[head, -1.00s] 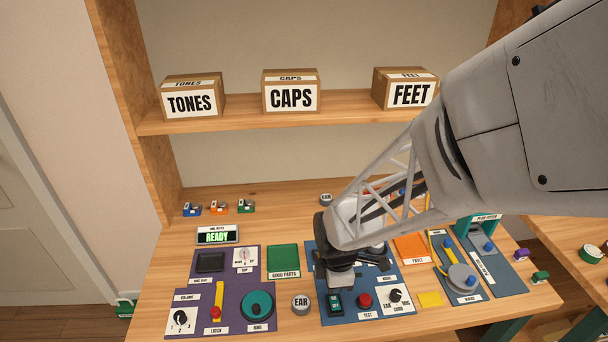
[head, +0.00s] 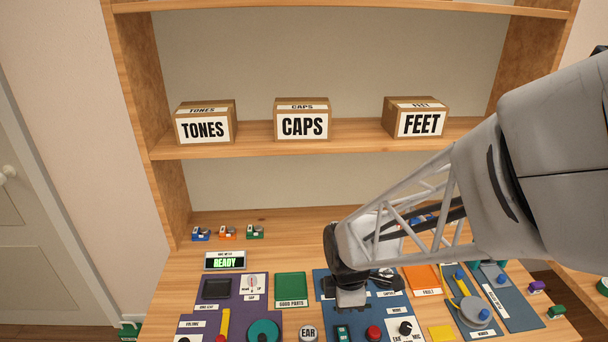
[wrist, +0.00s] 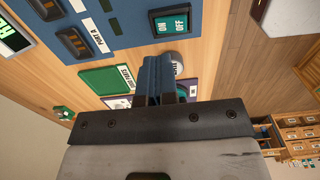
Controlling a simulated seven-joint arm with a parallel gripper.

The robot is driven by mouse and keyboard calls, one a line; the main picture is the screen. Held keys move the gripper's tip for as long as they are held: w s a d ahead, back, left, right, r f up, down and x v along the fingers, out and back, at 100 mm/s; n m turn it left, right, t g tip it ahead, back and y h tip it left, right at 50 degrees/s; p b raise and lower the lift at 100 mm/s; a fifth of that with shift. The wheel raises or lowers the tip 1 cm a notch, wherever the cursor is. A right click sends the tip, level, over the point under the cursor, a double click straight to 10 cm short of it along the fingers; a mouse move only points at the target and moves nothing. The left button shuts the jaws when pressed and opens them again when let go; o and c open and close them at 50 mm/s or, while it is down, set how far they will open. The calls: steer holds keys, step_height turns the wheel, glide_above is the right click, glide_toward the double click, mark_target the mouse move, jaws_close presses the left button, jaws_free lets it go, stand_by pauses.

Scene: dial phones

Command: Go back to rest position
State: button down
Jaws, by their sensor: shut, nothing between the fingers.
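My gripper (head: 350,297) hangs over the blue test panel (head: 321,322) in the middle of the bench in the head view. My arm comes in from the right and hides part of that panel and the bench behind it. In the wrist view my gripper (wrist: 166,78) is shut, its blue-grey fingers together with nothing between them. Past the fingers there show a green ON/OFF switch (wrist: 171,25), the green good parts tray (wrist: 105,80) and a round grey EAR cap (wrist: 178,62), partly hidden by the fingers.
A purple panel (head: 232,310) with a dial and switches lies left. A meter (head: 225,261) reads READY. Small coloured parts (head: 228,232) stand behind it. Boxes marked TONES (head: 205,123), CAPS (head: 302,119) and FEET (head: 415,118) stand on the shelf. An orange tray (head: 422,279) is right of my gripper.

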steer(key=s+d+r+m+t, duration=0.1)
steer(key=s+d+r+m, duration=0.1)
steer(key=r+m, duration=0.4)
steer(key=s+d+r+m, duration=0.2)
steer(key=s+r+m, duration=0.3)
steer(key=r+m, duration=0.1)
steer(key=s+d+r+m+t, duration=0.1)
steer(key=s+d+r+m, duration=0.1)
steer(key=r+m, duration=0.4)
step_height(320, 180, up, 2)
steer(key=shift+s+t, duration=0.3)
steer(key=shift+s, duration=0.5)
stand_by(1.2)
